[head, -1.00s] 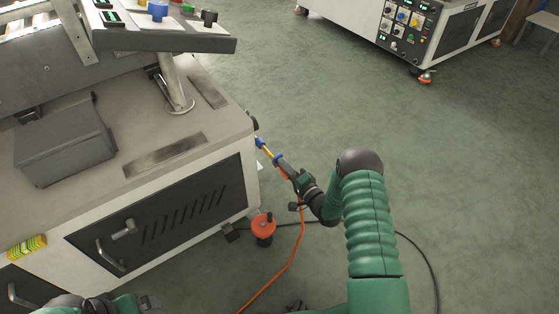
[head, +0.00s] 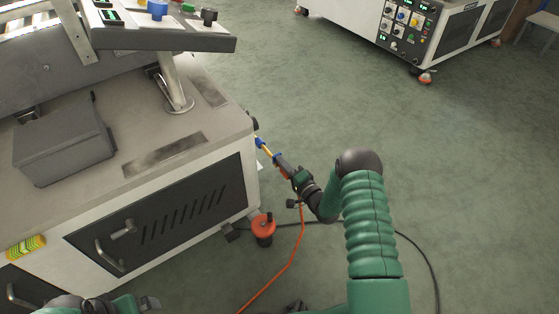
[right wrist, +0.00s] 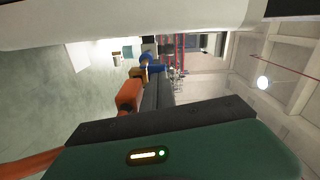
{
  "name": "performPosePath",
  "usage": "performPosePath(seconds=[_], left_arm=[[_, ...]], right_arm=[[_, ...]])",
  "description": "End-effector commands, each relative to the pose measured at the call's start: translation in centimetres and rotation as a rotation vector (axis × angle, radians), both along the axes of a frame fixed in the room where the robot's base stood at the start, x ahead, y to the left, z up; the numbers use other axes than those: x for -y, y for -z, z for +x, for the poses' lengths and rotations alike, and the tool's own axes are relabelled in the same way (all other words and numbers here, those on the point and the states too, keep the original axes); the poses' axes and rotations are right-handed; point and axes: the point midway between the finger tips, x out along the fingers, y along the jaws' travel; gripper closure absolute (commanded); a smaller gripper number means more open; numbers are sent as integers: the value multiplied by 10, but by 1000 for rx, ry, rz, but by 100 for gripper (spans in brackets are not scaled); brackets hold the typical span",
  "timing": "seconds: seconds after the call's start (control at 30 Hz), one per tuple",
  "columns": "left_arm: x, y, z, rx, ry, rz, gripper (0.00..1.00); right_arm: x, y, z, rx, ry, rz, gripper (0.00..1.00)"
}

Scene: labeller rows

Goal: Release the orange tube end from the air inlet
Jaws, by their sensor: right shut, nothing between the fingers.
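The air inlet (head: 264,147) juts from the machine's right side in the head view, with brass-yellow and blue parts. In the right wrist view, a blue part (right wrist: 152,62) and a brass part lie beyond the orange tube end (right wrist: 128,95), in line with it; I cannot tell whether they are joined. My right gripper (head: 282,164) is at the inlet, its dark fingers shut with nothing between them, alongside the orange end. The orange tube (head: 297,248) runs down to the floor. Part of my left arm shows at the bottom left; its jaws are not clear.
The labeller cabinet (head: 215,215) fills the left, with a grey box (head: 62,145) on top. An orange and black foot (head: 263,229) stands by its corner. A black cable lies on the floor. Another machine (head: 400,30) stands at the back right; the green floor between is clear.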

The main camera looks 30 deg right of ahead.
Motion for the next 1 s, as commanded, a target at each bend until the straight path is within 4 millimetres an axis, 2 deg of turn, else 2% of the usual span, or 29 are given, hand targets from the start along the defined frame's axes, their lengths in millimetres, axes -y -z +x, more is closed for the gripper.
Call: performPosePath(seconds=[0.33, 0.8, 1.0], left_arm=[[0, -1, 0, 0, 0, 0, 0], [0, -22, 0, 0, 0, 0, 0], [0, -22, 0, 0, 0, 0, 0]], right_arm=[[0, -1, 1, 0, 0, 0, 100], [4, -1, -42, -2, 1, 0, 100], [4, 0, -47, 0, -1, -1, 100]])
